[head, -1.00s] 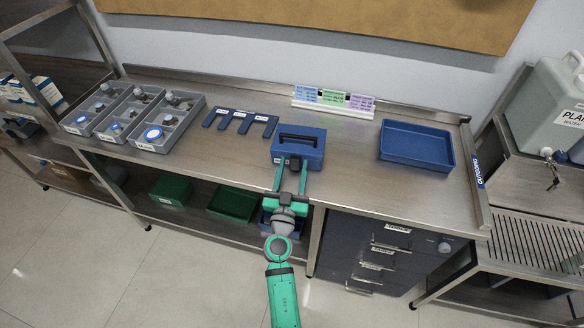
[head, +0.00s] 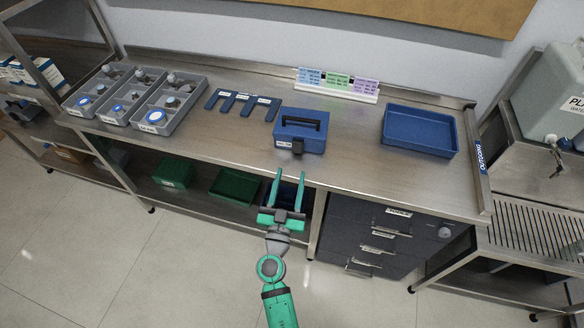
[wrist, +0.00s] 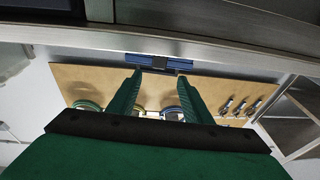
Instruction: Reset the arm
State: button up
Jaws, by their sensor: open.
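My gripper (head: 286,188) is open and empty in the head view. Its two green fingers are spread apart in front of the steel workbench's front edge, below and apart from the blue box. The blue box (head: 301,132) with a black handle and a dark front latch stands on the bench top. In the wrist view the two fingers of my gripper (wrist: 154,98) show with nothing between them. Beyond them are the bench edge, a blue object (wrist: 158,62) with a dark middle part, and the tan board (wrist: 80,82).
The steel bench (head: 345,165) holds grey bins (head: 152,105), a blue slotted plate (head: 243,103), a card stand (head: 337,86) and a blue tray (head: 419,132). Green bins (head: 235,186) sit on the shelf below. Dark drawers (head: 378,235) stand to the right. The floor (head: 150,270) in front is clear.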

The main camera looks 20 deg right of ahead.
jog(key=shift+s+a, duration=0.3)
jog(key=shift+s, duration=0.05)
dwell(0.3)
jog(key=s+a+f+n+g+y, duration=0.1)
jog(key=s+a+f+n+y, duration=0.1)
jog(key=s+a+f+y, duration=0.45)
jog(key=s+a+f+n+g+y, duration=0.1)
jog(key=s+a+f+n, duration=0.2)
jog(key=s, duration=0.7)
jog(key=s+a+r+y, duration=0.1)
jog(key=s+a+r, duration=0.1)
jog(key=s, duration=0.7)
jog(key=s+a+r+y, duration=0.1)
jog(key=s+a+r, duration=0.2)
jog(key=s, duration=0.7)
notch_tip(320, 180, up, 2)
jog(key=shift+r+n, duration=0.2)
jog(key=shift+n, duration=0.2)
